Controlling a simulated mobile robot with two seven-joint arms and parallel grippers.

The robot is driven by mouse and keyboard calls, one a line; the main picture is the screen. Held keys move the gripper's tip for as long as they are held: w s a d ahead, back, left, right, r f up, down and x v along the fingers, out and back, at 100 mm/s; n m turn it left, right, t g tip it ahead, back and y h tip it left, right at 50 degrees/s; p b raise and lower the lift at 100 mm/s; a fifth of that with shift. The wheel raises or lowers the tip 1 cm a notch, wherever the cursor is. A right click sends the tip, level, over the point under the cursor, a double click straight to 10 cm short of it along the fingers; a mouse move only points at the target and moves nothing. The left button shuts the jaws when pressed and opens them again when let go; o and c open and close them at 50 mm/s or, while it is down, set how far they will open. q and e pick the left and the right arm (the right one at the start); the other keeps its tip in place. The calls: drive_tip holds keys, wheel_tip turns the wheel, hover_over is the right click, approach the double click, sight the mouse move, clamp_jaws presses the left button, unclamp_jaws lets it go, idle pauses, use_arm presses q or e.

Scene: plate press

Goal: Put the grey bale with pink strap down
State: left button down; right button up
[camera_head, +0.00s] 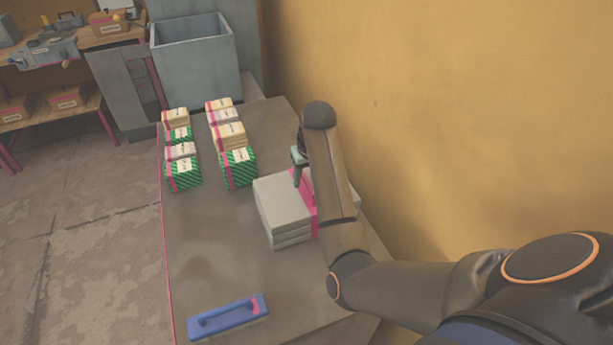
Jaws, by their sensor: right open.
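The grey bale (280,208) with a pink strap rests on the table (210,265), right of its middle. It looks like a stack of flat grey slabs, and the pink strap (308,197) runs over its right part. My right gripper (297,177) is open at the bale's far right part, close to the strap. My right forearm hides the bale's right end, and I cannot tell whether the fingers touch it. My left gripper is not in view.
Two rows of small cream, grey and green-striped parcels (238,168) stand at the table's far half. A blue tool with a handle (228,317) lies at the near edge. A grey bin (195,75) stands behind. A yellow wall (450,110) is close on the right.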

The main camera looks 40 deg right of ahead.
drive_tip(key=v, duration=0.9)
drive_tip(key=shift+w, duration=0.35)
drive_tip(key=shift+s+v, duration=0.2)
drive_tip(key=shift+v, duration=1.55)
drive_tip(key=shift+s+f, duration=0.1)
